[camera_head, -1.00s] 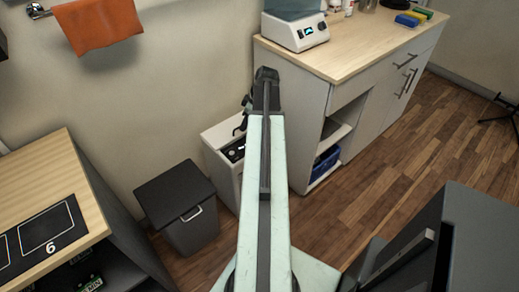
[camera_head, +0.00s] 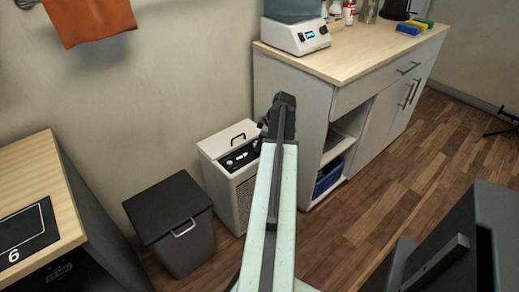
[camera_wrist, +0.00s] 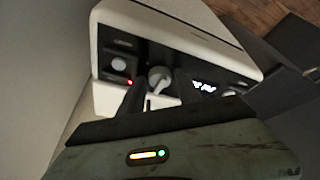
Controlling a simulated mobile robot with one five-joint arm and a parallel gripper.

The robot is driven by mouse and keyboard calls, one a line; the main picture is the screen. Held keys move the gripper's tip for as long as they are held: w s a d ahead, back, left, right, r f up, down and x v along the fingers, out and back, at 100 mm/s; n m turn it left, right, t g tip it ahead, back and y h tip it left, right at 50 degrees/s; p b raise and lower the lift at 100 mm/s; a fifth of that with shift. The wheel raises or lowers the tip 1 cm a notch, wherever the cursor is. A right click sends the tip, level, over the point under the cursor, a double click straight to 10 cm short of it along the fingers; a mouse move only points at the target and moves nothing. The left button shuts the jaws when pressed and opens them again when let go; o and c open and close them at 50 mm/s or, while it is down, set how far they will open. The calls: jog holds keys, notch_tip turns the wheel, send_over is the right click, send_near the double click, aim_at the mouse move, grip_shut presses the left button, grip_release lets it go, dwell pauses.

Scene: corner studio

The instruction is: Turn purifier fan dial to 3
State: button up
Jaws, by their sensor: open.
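The white air purifier (camera_head: 222,185) stands on the floor between the bin and the cabinet, with a dark control panel on top. In the wrist view its panel (camera_wrist: 185,65) shows a grey round dial (camera_wrist: 159,76) in the middle, a small round button (camera_wrist: 118,64) at left, a red light and a lit display (camera_wrist: 205,87). The dial's pointer and scale marks are too blurred to read. My gripper (camera_wrist: 160,96) is open and empty, its dark fingers just in front of the dial; contact cannot be told. In the head view my gripper (camera_head: 266,125) is mostly hidden behind the wrist.
A black lidded bin (camera_head: 168,205) stands left of the purifier. The cabinet (camera_head: 300,110) rises close on the right, with a white appliance (camera_head: 296,34) on its worktop. A wood-topped table (camera_head: 30,180) is at left. Wood floor (camera_head: 380,195) is open at right.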

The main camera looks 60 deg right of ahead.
grip_shut()
